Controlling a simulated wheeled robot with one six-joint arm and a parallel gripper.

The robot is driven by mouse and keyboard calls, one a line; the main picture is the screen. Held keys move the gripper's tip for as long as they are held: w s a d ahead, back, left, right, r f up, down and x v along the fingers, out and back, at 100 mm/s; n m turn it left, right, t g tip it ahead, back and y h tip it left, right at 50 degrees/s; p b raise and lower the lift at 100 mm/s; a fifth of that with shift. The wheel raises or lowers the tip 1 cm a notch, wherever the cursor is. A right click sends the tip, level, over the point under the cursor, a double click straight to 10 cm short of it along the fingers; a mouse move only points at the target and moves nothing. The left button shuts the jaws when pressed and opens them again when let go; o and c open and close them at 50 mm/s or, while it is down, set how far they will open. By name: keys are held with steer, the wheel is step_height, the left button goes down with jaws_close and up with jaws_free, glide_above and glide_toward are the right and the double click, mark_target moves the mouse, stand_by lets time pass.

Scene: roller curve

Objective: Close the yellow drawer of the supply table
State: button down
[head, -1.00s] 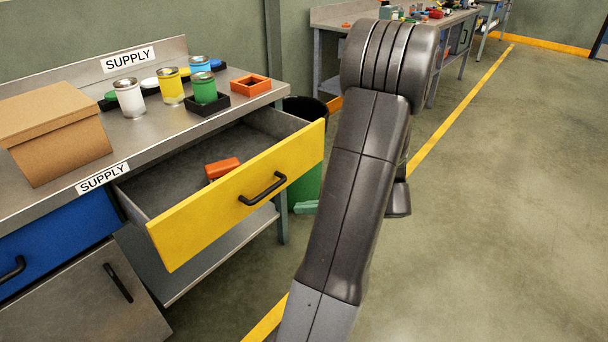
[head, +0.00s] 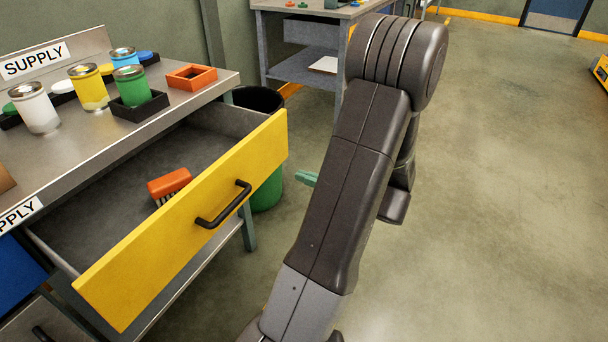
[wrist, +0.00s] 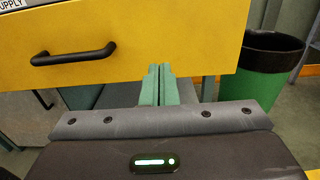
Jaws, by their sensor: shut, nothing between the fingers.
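The yellow drawer (head: 188,222) of the supply table (head: 88,128) stands pulled out, with a black bar handle (head: 223,204) on its front. An orange brush (head: 169,186) with bristles lies inside it. In the wrist view the drawer front (wrist: 140,45) spans the upper left, with its handle (wrist: 73,55) at left. My gripper (wrist: 158,70) has its green fingers together and empty, at the lower edge of the drawer front toward its right part. I cannot tell whether they touch it. In the head view a green fingertip (head: 307,178) shows to the right of the drawer, the rest hidden by my arm.
A green bin (head: 267,185) with a black rim stands behind the drawer's right end; it also shows in the wrist view (wrist: 262,62). Paint jars and an orange tray (head: 191,77) stand on the tabletop. Open floor (head: 500,190) lies to the right.

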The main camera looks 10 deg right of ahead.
mark_target(258, 161)
steer(key=b+x, duration=0.1)
steer(key=x, duration=1)
steer(key=shift+a, duration=0.1)
steer(key=x, duration=2.5)
steer(key=shift+f, duration=0.1)
steer(key=shift+w+a, duration=0.1)
steer(key=shift+r, duration=0.3)
steer(key=shift+d+f, duration=0.15)
steer(key=shift+d, duration=0.05)
steer(key=v, duration=1.4)
steer(key=shift+a+f+p, duration=0.1)
steer(key=shift+f+p, duration=0.05)
steer(key=shift+p, duration=0.15)
